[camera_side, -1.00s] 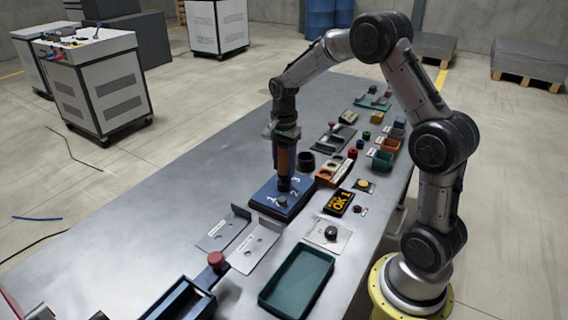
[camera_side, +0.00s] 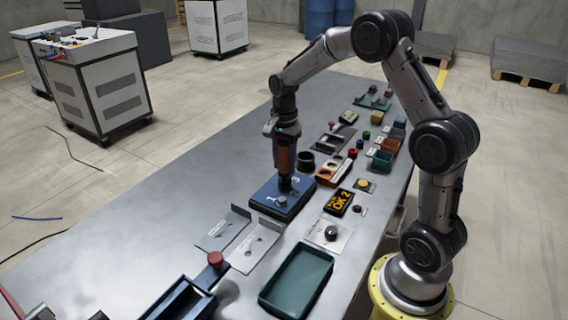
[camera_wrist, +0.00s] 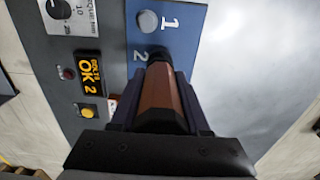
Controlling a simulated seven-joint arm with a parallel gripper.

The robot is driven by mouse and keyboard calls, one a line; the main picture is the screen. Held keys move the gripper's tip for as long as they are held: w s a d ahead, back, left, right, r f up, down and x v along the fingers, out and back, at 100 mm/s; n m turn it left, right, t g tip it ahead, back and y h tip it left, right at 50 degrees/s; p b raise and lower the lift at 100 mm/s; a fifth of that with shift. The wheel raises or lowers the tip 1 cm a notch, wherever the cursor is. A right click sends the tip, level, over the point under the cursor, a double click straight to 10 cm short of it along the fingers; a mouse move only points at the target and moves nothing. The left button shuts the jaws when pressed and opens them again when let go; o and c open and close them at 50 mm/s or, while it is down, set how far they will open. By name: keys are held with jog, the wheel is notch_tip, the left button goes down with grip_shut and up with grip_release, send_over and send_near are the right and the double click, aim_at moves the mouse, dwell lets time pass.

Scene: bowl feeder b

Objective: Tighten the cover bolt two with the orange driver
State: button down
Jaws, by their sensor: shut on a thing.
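My gripper (camera_side: 283,146) is shut on the orange driver (camera_side: 283,161), which stands upright over the blue cover block (camera_side: 264,203). The driver's dark lower end comes down at the mark 2, which it hides in the side view. In the wrist view, the driver (camera_wrist: 160,98) points at the spot beside the white 2 on the cover (camera_wrist: 187,45). Bolt two is hidden under the driver. A grey bolt head (camera_wrist: 148,21) shows beside the 1. The display (camera_side: 338,202) reads "OK 2"; it also shows in the wrist view (camera_wrist: 90,74).
Metal brackets (camera_side: 240,233), a green tray (camera_side: 297,281) and a plate with a black knob (camera_side: 329,234) lie in front. A black ring (camera_side: 305,161) and an orange-brown holder (camera_side: 334,172) stand behind and right. The table's left side is clear.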

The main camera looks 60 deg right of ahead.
aim_at(284, 146)
jog(key=shift+w+r, duration=0.15)
jog(key=shift+r, duration=2.3)
